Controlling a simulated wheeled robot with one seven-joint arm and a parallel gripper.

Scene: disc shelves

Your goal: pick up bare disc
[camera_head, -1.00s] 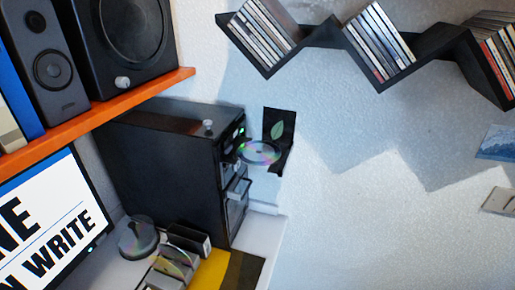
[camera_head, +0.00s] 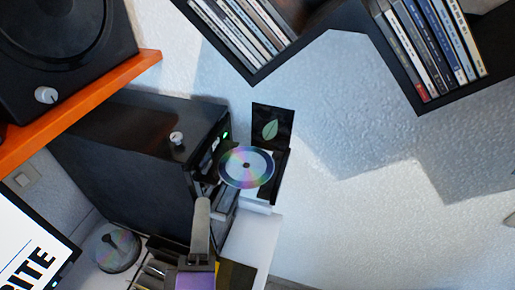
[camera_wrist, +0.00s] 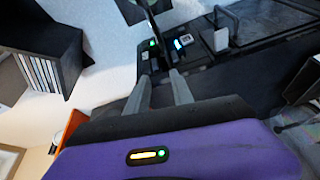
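The bare disc (camera_head: 246,178), shiny with rainbow colours, lies level at the front of the black computer tower (camera_head: 140,160) in the head view. I cannot tell whether it rests on an extended drive tray. An open black case (camera_head: 270,128) with a green leaf stands just behind it. My gripper (camera_head: 202,203) is below and left of the disc, in front of the tower, apart from the disc in the picture. In the wrist view my gripper (camera_wrist: 160,80) shows two grey fingers spread apart with nothing between them. I cannot make out the disc there.
An orange shelf (camera_head: 90,105) with a speaker (camera_head: 60,40) is at upper left. A black zigzag wall shelf (camera_head: 325,22) holds several cases above. Another disc on a spindle (camera_head: 115,248) sits at lower left, near the monitor (camera_head: 30,250). The white wall at right is clear.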

